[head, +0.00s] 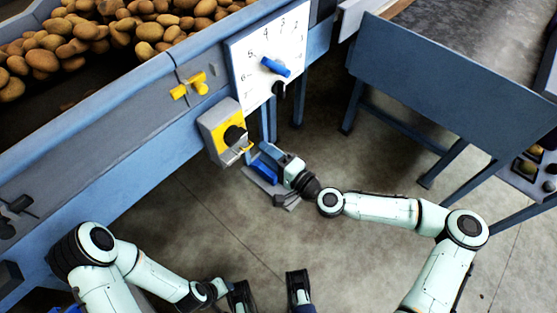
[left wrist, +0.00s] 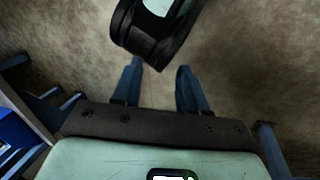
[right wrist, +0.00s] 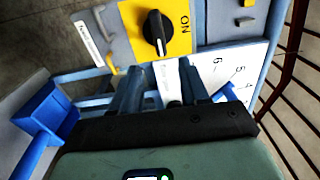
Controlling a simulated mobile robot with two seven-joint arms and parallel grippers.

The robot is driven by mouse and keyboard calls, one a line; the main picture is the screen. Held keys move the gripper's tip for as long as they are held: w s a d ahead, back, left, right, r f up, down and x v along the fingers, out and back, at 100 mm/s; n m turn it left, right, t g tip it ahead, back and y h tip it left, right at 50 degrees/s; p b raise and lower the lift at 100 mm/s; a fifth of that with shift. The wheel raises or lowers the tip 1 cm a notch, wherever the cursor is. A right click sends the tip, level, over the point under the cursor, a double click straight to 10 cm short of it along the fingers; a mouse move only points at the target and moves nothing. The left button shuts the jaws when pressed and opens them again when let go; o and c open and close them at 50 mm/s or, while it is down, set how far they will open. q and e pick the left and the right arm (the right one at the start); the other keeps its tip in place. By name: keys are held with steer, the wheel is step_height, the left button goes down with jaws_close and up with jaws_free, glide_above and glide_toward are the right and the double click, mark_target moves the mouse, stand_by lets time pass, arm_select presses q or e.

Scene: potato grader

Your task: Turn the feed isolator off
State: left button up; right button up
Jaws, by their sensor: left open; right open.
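The feed isolator (head: 214,125) is a grey box with a yellow plate and a black rotary knob (head: 234,134), on the machine's blue side. In the right wrist view the knob (right wrist: 155,33) has a pale line running down the picture, and an "ON" mark (right wrist: 185,24) beside it. I cannot tell its setting for certain. My left gripper (left wrist: 158,85) is open and empty over bare floor, well away from the isolator.
A white dial plate (head: 262,48) with a blue pointer is right of the isolator; yellow fittings (head: 190,86) sit above it. A blue scoop-like part (right wrist: 45,112) is close to my right gripper. Potatoes (head: 70,45) fill the hopper. A blue table (head: 445,80) stands at right.

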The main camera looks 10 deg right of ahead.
arm_select(q)
steer(key=shift+s+d+r, duration=0.2)
steer(key=shift+s+r, duration=0.15)
steer(key=shift+s, duration=0.1)
arm_select(e)
steer(key=v, duration=0.4)
steer(key=shift+s, duration=0.1)
